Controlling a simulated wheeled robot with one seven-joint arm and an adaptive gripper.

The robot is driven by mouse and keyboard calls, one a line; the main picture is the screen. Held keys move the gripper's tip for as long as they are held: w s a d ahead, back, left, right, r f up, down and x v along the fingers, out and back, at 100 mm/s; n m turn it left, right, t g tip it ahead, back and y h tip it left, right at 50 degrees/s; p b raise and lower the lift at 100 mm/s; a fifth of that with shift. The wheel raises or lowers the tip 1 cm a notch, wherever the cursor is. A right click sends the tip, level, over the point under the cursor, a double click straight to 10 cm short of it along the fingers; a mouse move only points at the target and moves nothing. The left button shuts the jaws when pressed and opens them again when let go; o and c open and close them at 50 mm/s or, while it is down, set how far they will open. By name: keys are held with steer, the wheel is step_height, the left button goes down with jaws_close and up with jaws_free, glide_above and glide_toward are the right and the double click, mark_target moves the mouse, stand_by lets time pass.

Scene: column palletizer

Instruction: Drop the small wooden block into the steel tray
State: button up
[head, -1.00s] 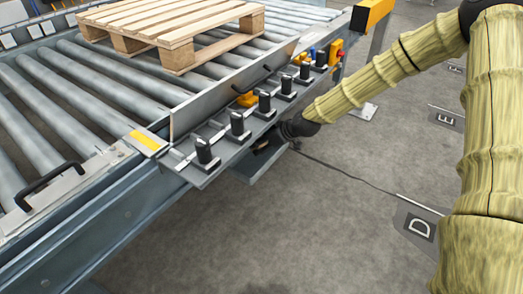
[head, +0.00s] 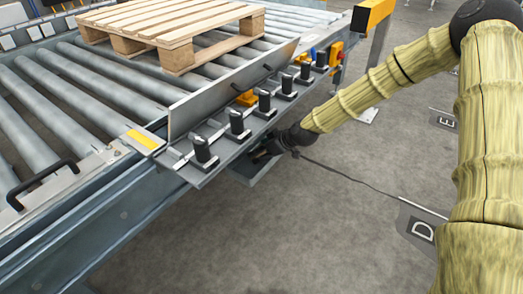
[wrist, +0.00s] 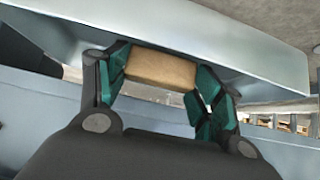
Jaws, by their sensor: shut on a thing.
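My gripper (wrist: 163,75) has dark links and teal finger pads. It is shut on the small wooden block (wrist: 161,68), a tan block held between the pads in the wrist view. In the head view my gripper (head: 264,154) is small and dark, beside and partly under the outer edge of the conveyor's side shelf; the block cannot be made out there. A grey metal piece, likely the steel tray (head: 262,173), shows just below my gripper, partly hidden by the shelf. In the wrist view a pale metal panel (wrist: 225,35) lies beyond the block; I cannot tell whether it is the tray.
The side shelf (head: 208,178) carries several black-capped posts close to my gripper. Behind it is a roller conveyor (head: 110,85) with a wooden pallet (head: 175,27). A dark cable (head: 350,178) runs across the otherwise open floor (head: 300,235).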

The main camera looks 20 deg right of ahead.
steer(key=shift+f, duration=0.3)
steer(key=o, duration=1)
steer(key=shift+r, duration=0.55)
steer(key=shift+p+v, duration=2.45)
steer(key=shift+v, duration=3.6)
